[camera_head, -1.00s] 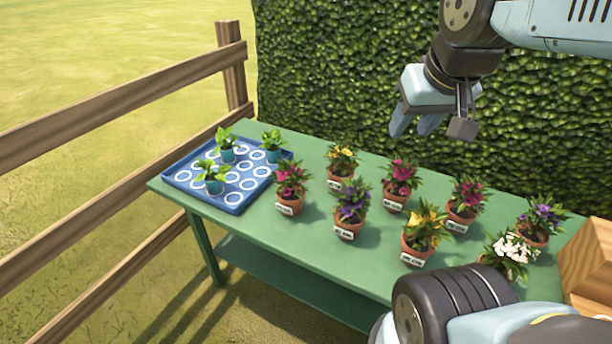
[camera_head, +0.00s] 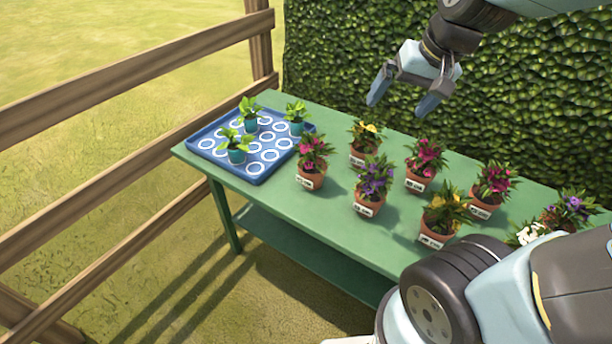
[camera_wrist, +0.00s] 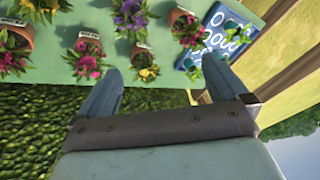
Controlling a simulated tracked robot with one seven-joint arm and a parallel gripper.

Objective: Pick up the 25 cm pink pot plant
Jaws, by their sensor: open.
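Three pink-flowered plants stand in terracotta pots with white labels on the green table: the left one (camera_head: 312,160), the middle one (camera_head: 426,163) and the right one (camera_head: 493,188). The labels are too small to read, so I cannot tell which is 25 cm. My gripper (camera_head: 402,100) is open and empty, above the far side of the table near the hedge. In the wrist view my gripper (camera_wrist: 162,68) has a yellow-flowered plant (camera_wrist: 143,66) between its fingertips in the picture, below and apart. Pink plants lie on either side there (camera_wrist: 187,28), (camera_wrist: 87,56).
Other potted plants stand close by: yellow (camera_head: 366,140), purple (camera_head: 374,182), and front yellow (camera_head: 444,212). A blue tray (camera_head: 258,168) with small seedlings sits at the table's left end. A hedge (camera_head: 500,100) rises behind; a wooden fence (camera_head: 120,100) runs left.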

